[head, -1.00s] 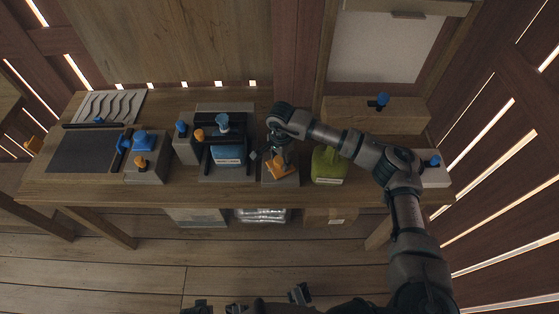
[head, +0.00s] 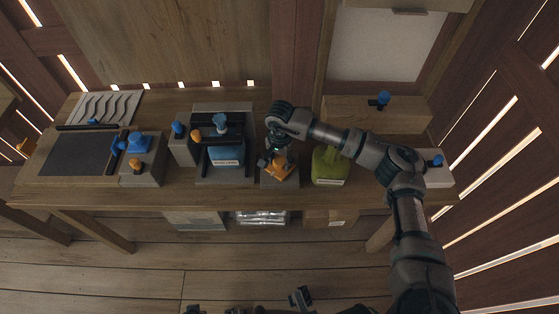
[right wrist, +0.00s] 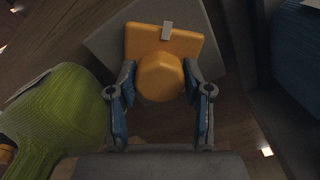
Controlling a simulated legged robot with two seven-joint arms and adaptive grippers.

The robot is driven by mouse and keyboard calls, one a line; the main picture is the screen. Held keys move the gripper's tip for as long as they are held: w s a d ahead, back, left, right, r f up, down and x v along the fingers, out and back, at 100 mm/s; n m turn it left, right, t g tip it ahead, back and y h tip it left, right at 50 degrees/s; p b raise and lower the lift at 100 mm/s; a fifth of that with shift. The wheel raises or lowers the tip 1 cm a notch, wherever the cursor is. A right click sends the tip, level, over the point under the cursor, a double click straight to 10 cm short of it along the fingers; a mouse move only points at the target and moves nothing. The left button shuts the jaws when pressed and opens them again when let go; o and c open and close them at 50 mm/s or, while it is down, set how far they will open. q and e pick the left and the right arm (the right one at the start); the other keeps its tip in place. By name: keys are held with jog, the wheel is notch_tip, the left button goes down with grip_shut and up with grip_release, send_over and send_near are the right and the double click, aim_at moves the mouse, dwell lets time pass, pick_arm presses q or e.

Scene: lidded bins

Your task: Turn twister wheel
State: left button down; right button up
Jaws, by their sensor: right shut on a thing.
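The orange twister wheel (head: 279,172) sits on a small grey block (head: 281,183) at the front middle of the bench. In the right wrist view the wheel (right wrist: 180,45) is a flat orange plate with a rounded knob and a small grey tab. The grey block beneath (right wrist: 105,42) shows at a different angle from the plate. My right gripper (head: 276,160) reaches down over the wheel. In the right wrist view its blue-sided fingers (right wrist: 160,88) are shut on the knob, one on each side.
A green piece (head: 328,166) stands close right of the wheel; it also fills the left of the wrist view (right wrist: 55,108). A dark frame with a blue part (head: 226,152) stands close left. Blue-knobbed blocks and a dark panel (head: 75,153) lie further left. A wooden box (head: 360,112) stands behind.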

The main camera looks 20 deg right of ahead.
aim_at(280, 159)
jog(key=shift+w+d+r, duration=0.1)
jog(key=shift+w+r, duration=0.15)
jog(key=o, duration=1.1)
jog(key=shift+o, duration=0.2)
jog(key=shift+f, duration=0.2)
jog(key=shift+s, duration=0.1)
notch_tip(280, 159, up, 12)
